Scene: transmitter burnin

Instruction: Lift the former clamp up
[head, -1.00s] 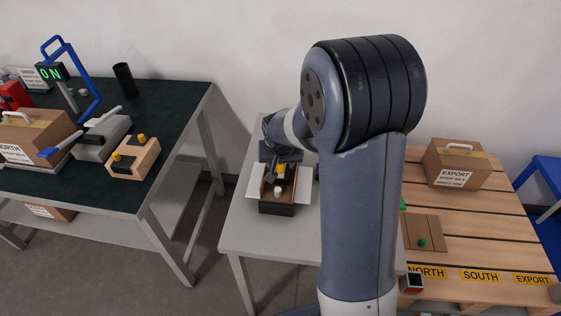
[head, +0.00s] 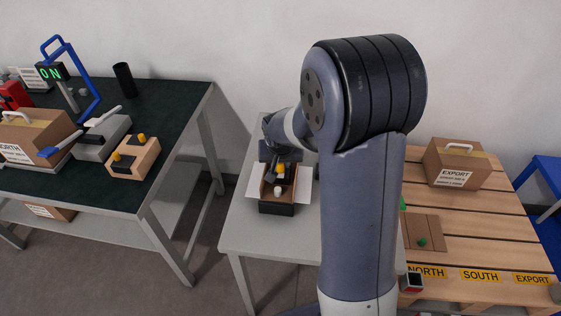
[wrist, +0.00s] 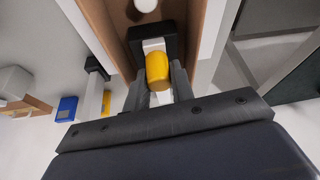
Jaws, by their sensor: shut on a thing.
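My gripper (wrist: 158,84) is shut on the former clamp's yellow handle (wrist: 157,68) in the wrist view, with a dark finger on each side. A black block (wrist: 172,38) and a pale stem belong with the handle. In the head view my gripper is partly hidden by my arm. It reaches down to the open brown carton (head: 264,187), where the yellow handle (head: 280,174) shows at the carton's mouth. The carton sits in a black former (head: 277,209) with its white flaps spread. A white round piece (head: 278,191) shows inside. The clamp's lower end cannot be made out.
The light grey table (head: 243,232) has clear room in front. At left, a dark green bench (head: 170,108) holds a wooden block with yellow knobs (head: 135,157) and a NORTH carton (head: 30,135). A pallet (head: 480,221) with an EXPORT carton (head: 455,163) stands right.

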